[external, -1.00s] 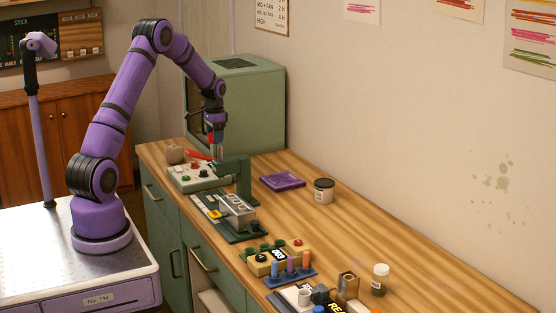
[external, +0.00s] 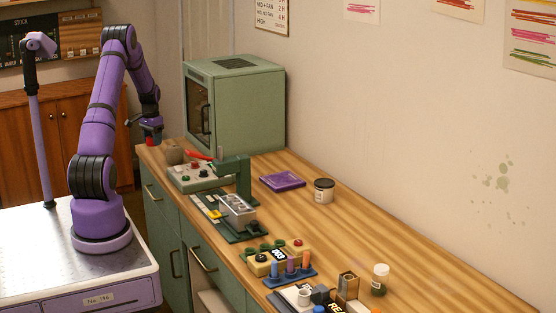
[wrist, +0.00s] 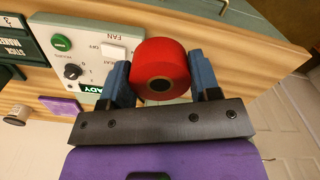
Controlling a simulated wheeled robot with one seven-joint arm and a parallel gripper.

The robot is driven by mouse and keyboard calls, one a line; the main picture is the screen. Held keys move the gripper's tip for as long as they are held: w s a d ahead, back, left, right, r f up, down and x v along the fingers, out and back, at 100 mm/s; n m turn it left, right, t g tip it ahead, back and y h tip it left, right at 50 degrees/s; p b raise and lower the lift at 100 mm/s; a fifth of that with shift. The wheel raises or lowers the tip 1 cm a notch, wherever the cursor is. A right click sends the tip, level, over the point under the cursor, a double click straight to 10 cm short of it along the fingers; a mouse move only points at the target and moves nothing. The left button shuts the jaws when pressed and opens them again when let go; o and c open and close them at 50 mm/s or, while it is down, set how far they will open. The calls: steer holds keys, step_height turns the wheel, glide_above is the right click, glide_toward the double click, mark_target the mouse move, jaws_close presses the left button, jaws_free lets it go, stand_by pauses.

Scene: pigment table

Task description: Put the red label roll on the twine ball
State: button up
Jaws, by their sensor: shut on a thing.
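The red label roll (wrist: 172,54) is held between the two blue fingers of my gripper (wrist: 162,76) in the wrist view, its round end with a tan core facing the camera. In the external view the red roll (external: 151,142) shows as a small patch under my gripper (external: 151,139), above the far left corner of the worktop. A round, brownish-grey thing that looks like the twine ball (external: 173,155) sits at that corner, just right of and below the roll. The roll is apart from it. I cannot make out the twine ball in the wrist view.
A control box (external: 201,177) with buttons stands beside the ball, with a red item (external: 199,155) behind it. A green oven-like cabinet (external: 245,110) stands behind. A purple book (external: 282,182) and a jar (external: 324,190) lie further along.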

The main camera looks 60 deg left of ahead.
steer(key=shift+f, duration=0.6)
steer(key=shift+w+a+f, duration=0.15)
steer(key=shift+w+a, duration=0.05)
glide_above(174, 147)
steer(key=shift+w+a+f, duration=0.15)
steer(key=shift+a+f, duration=0.05)
steer(key=shift+f, duration=2.3)
steer(key=shift+f, duration=0.1)
steer(key=o, duration=0.9)
